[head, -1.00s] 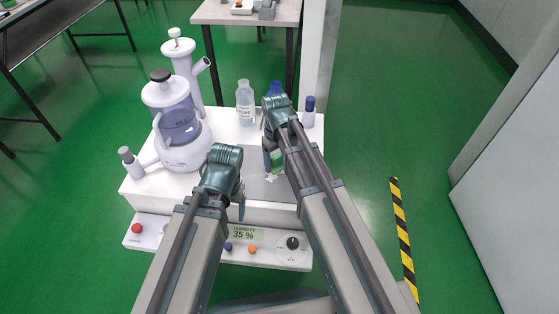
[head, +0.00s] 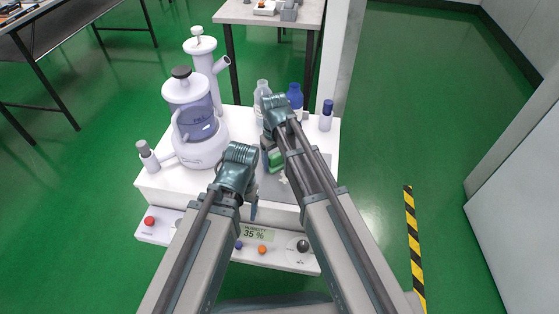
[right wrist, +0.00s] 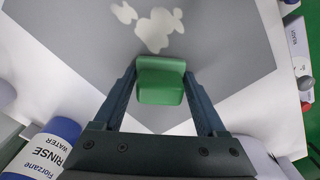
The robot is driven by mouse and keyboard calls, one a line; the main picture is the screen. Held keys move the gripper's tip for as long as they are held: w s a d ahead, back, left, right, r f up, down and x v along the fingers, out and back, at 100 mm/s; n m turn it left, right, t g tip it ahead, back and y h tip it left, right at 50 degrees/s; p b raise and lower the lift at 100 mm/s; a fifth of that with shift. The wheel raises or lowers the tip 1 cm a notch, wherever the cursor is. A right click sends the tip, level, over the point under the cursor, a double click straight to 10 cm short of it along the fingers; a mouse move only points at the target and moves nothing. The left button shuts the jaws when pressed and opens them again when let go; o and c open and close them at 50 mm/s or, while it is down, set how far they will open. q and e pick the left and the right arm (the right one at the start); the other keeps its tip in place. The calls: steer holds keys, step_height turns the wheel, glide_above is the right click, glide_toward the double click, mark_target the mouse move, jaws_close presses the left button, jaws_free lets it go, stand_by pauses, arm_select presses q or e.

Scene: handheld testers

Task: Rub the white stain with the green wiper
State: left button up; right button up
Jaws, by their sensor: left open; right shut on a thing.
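The white stain (right wrist: 158,27) is an irregular blotch with smaller patches on a grey plate (right wrist: 235,38). Part of it also shows in the head view (head: 283,178). The green wiper (right wrist: 160,82) is between the fingers of my right gripper (right wrist: 161,76), which is shut on it. In the right wrist view the wiper is just below the stain's lower edge; I cannot tell whether it touches the plate. In the head view the wiper (head: 276,160) shows beside my right arm. My left gripper (head: 251,207) is open and empty near the bench's front edge.
White glassware with a round flask (head: 200,140) stands at the bench's left. A clear bottle (head: 262,95), a blue-capped rinse bottle (right wrist: 42,150) and a small blue-topped vial (head: 326,116) stand at the back. A control panel (head: 290,258) runs along the front.

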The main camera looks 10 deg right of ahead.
steer(key=shift+w+a, duration=0.25)
steer(key=shift+a, duration=0.7)
steer(key=shift+s+a, duration=0.2)
steer(key=shift+s, duration=0.35)
steer(key=shift+s+a, duration=0.15)
steer(key=shift+s, duration=0.4)
steer(key=shift+d, duration=0.15)
steer(key=shift+s+d, duration=0.2)
steer(key=shift+d, duration=0.65)
steer(key=shift+s+d, duration=0.2)
steer(key=shift+d, duration=0.6)
steer(key=shift+s+d+f, duration=0.1)
steer(key=shift+s+d, duration=0.2)
steer(key=shift+d, duration=0.55)
steer(key=shift+s+d, duration=0.25)
steer(key=shift+d, duration=0.6)
steer(key=shift+d, duration=0.1)
steer(key=shift+s+d, duration=0.25)
steer(key=shift+d, duration=0.55)
steer(key=shift+s+d, duration=0.2)
steer(key=shift+d, duration=0.6)
steer(key=shift+d, duration=0.1)
